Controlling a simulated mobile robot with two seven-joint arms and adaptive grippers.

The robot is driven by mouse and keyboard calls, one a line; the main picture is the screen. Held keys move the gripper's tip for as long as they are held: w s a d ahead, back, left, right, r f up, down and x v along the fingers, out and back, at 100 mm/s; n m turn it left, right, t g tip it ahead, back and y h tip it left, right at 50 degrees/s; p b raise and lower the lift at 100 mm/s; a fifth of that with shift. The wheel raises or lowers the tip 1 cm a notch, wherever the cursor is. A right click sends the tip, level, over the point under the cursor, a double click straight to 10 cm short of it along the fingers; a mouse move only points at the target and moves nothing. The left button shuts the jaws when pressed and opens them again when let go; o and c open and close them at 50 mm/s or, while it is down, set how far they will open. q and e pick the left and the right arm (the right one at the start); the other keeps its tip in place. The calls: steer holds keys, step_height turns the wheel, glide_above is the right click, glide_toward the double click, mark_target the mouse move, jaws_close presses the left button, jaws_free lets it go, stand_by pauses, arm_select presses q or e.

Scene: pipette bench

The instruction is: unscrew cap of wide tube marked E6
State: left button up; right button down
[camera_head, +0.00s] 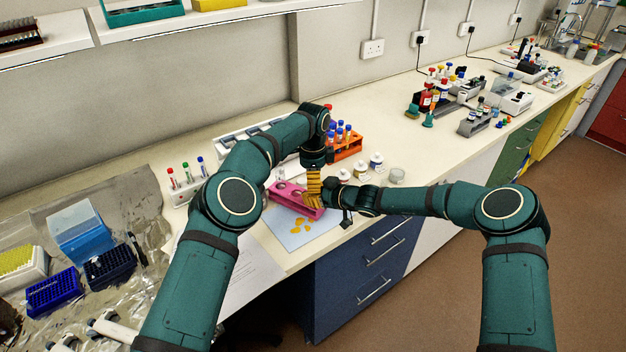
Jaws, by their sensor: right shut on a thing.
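A pink rack (283,197) with round openings stands near the bench's front edge. My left gripper (312,186) points down over the rack's right end, its yellow fingers close together; whether it is open or shut is hidden. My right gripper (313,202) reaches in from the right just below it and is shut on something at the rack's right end. That appears to be the wide tube, but the fingers of both grippers cover it. Neither the E6 marking nor its cap can be made out.
A pale blue mat (283,231) with orange pieces lies in front of the rack. Behind are an orange rack (349,150) of capped tubes and several white bottles (376,161). A white tube rack (183,190) stands left.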

arm_select(q)
step_height(320, 180, up, 4)
steer(key=shift+r, duration=0.1)
steer(key=shift+o, duration=0.6)
steer(key=shift+r, duration=0.15)
step_height(320, 180, up, 2)
steer(key=shift+r+m, duration=0.2)
steer(key=shift+m, duration=0.6)
steer(key=shift+r+m, duration=0.3)
steer(key=shift+m, duration=0.1)
steer(key=shift+f, duration=3.8)
steer(key=shift+c, duration=0.2)
jaws_close()
